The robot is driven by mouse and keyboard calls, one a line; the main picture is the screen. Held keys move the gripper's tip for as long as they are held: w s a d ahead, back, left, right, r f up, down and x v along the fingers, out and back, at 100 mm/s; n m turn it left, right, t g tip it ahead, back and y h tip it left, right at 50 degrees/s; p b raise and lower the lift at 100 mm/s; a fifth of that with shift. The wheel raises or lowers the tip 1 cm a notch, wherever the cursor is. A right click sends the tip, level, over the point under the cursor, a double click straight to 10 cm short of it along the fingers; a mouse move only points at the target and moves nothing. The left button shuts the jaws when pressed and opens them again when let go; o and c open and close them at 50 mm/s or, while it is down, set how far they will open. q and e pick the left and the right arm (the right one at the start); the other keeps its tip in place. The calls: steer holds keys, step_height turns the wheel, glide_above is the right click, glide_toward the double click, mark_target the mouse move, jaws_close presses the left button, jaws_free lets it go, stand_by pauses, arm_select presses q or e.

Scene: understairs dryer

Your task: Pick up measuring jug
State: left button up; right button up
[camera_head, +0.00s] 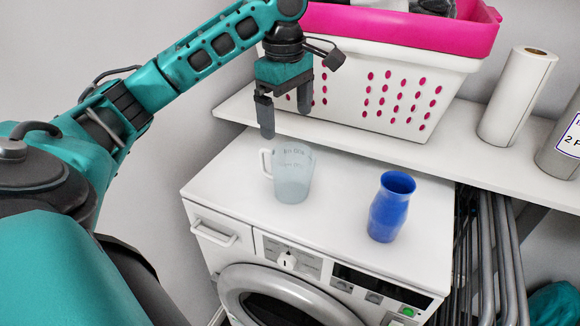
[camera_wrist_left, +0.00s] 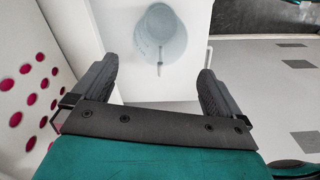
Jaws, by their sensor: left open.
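The measuring jug (camera_head: 291,173) is translucent pale blue with a white handle on its left side. It stands upright on top of the white dryer (camera_head: 233,182), near the back left. My left gripper (camera_head: 284,115) is above and slightly behind the jug in the head view, pointing down, open and empty. In the left wrist view the jug (camera_wrist_left: 160,35) shows beyond the open fingers (camera_wrist_left: 152,88), apart from them, with its handle towards the gripper. My right gripper is in neither view.
A blue vase (camera_head: 390,207) stands on the dryer to the jug's right. Behind, a white shelf (camera_head: 345,145) carries a white and pink basket (camera_head: 400,88), a paper roll (camera_head: 517,97) and a grey canister (camera_head: 563,145). The dryer top around the jug is clear.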

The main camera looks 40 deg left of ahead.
arm_select(q)
steer(key=b, duration=0.2)
glide_toward(290, 160)
steer(key=s+d+f, duration=0.2)
steer(key=s, duration=0.1)
steer(key=shift+w+d+f+b, duration=0.1)
steer(key=shift+w+f+b, duration=0.1)
steer(key=shift+f+b, duration=0.2)
steer(key=f, duration=0.2)
steer(key=f+b, duration=0.1)
steer(key=f, duration=0.1)
steer(key=shift+w+f, duration=0.2)
steer(key=shift+f, duration=0.15)
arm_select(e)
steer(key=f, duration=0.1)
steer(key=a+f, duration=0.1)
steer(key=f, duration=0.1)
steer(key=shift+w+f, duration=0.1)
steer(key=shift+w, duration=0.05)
arm_select(q)
steer(key=c, duration=0.6)
steer(key=shift+c, duration=0.5)
steer(key=shift+r, duration=0.1)
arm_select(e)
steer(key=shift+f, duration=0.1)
